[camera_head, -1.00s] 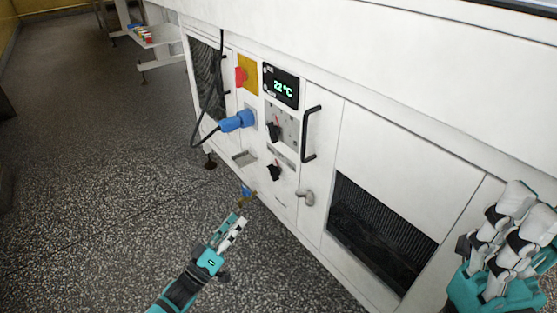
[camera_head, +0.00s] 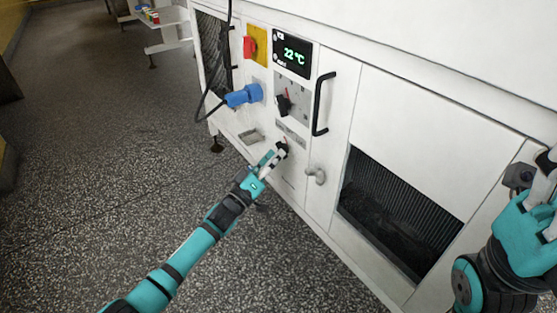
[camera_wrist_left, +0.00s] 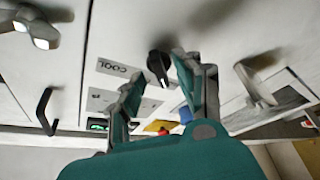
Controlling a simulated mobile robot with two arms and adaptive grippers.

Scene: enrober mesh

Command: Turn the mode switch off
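The white machine's front panel (camera_head: 292,185) carries two black rotary switches. The upper switch (camera_head: 284,103) sits on a grey plate under the display. The lower switch (camera_head: 283,146) is at the fingertips of my left gripper (camera_head: 272,158). In the left wrist view my left gripper (camera_wrist_left: 158,85) is open, with the lower switch (camera_wrist_left: 157,65) between its fingers near the tips; I cannot tell whether they touch it. A plate reading "COOL" (camera_wrist_left: 112,68) is beside that switch. The frames do not show which switch is the mode switch. My right gripper (camera_head: 545,175) is partly cut off at the right edge.
A display (camera_head: 292,57) reads 22 °C. A red switch on yellow (camera_head: 255,46), a blue plug (camera_head: 243,95) with a black cable, a black handle (camera_head: 322,104) and a silver latch (camera_head: 316,174) surround the switches. The speckled floor (camera_head: 110,170) at left is clear.

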